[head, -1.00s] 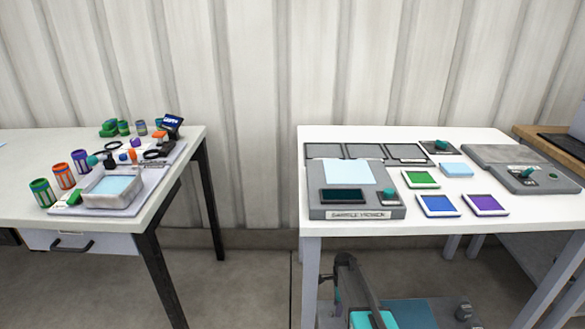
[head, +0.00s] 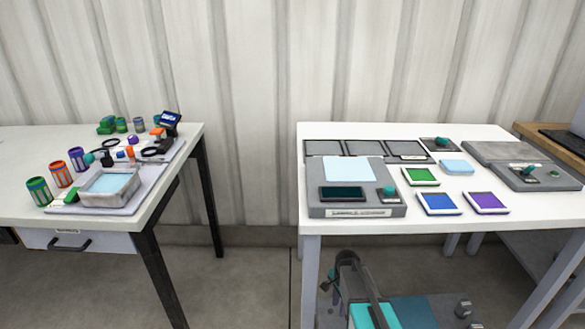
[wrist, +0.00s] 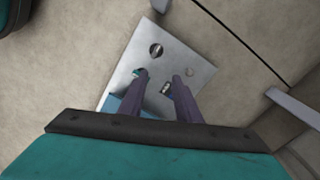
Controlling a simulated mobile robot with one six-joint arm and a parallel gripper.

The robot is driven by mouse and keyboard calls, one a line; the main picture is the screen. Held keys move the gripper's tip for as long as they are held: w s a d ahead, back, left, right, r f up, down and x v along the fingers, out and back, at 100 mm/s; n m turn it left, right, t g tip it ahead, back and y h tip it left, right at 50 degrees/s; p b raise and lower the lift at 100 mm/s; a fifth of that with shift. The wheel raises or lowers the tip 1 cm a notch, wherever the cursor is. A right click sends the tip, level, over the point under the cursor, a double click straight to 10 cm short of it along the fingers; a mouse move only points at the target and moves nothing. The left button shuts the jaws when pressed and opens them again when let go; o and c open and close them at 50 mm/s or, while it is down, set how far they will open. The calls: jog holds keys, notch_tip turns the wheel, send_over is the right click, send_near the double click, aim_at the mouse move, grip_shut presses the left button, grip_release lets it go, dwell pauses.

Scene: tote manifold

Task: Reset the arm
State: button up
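My arm is folded low in front of the right table, at the bottom of the head view. My gripper (wrist: 160,78) shows in the wrist view as two dark purple fingers pointing down over my own grey deck plate. The fingers are apart, with nothing held between them. The fingertips cannot be made out in the head view.
The right white table (head: 420,228) holds a grey sample viewer (head: 357,210), a green tile (head: 421,176), a blue tile (head: 438,203) and a purple tile (head: 487,203). The left table (head: 30,150) holds several jars and a grey tray (head: 85,195). Floor shows between the tables.

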jog(key=s+r+n, duration=0.9)
jog(key=s+n, duration=0.3)
jog(key=n, duration=0.1)
jog(key=s+g+p, duration=0.5)
jog(key=s+p, duration=1.4)
jog(key=s, duration=0.6)
jog(key=shift+s+a, duration=0.15)
jog(key=shift+s, duration=0.1)
jog(key=shift+r, duration=0.1)
